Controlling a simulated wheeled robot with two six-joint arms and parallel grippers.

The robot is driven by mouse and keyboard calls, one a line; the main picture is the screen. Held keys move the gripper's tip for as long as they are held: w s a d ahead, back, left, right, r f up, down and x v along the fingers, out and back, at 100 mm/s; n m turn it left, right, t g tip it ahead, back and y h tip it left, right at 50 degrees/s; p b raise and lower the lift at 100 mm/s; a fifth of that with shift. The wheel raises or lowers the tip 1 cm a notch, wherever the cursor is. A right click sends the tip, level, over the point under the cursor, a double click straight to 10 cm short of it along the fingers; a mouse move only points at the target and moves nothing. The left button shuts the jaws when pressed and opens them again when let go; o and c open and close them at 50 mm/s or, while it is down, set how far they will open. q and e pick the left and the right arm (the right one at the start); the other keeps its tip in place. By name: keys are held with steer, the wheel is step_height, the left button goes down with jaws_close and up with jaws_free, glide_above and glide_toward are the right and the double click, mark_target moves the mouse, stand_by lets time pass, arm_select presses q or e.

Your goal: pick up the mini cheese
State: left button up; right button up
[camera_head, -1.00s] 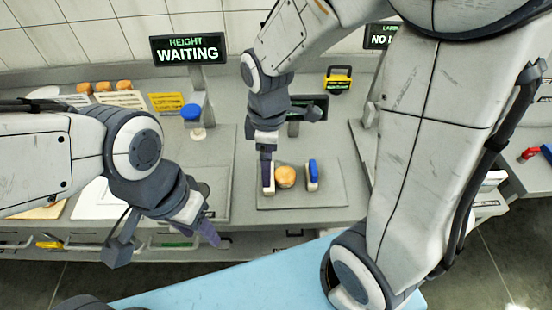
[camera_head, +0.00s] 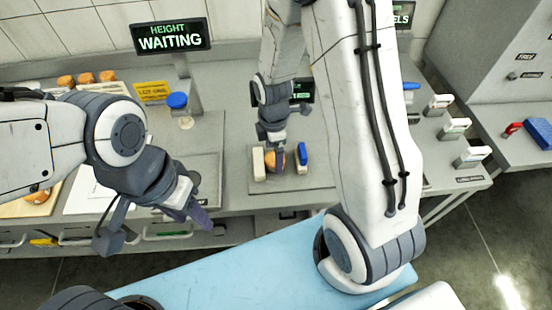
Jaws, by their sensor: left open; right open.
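A small round orange cheese (camera_head: 268,161) sits on a grey plate (camera_head: 310,184) on the counter, between a white block (camera_head: 258,164) on its left and a blue-and-white block (camera_head: 302,155) on its right. My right gripper (camera_head: 277,153) points down at the cheese, and its dark fingers hide part of it. It is open; I cannot tell whether the fingers touch or straddle the cheese. My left gripper (camera_head: 200,214) is open and empty, left of the plate near the counter's front edge.
Several orange cheeses (camera_head: 87,78) stand at the back left, and another (camera_head: 39,196) lies on a board at the left. A "HEIGHT WAITING" sign (camera_head: 171,37) and a blue-topped device (camera_head: 177,101) stand behind. Label holders (camera_head: 455,128) line the right side.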

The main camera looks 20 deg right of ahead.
steer(key=shift+f, duration=1.1)
steer(key=c, duration=1.3)
steer(key=shift+c, duration=0.4)
steer(key=shift+r, duration=0.15)
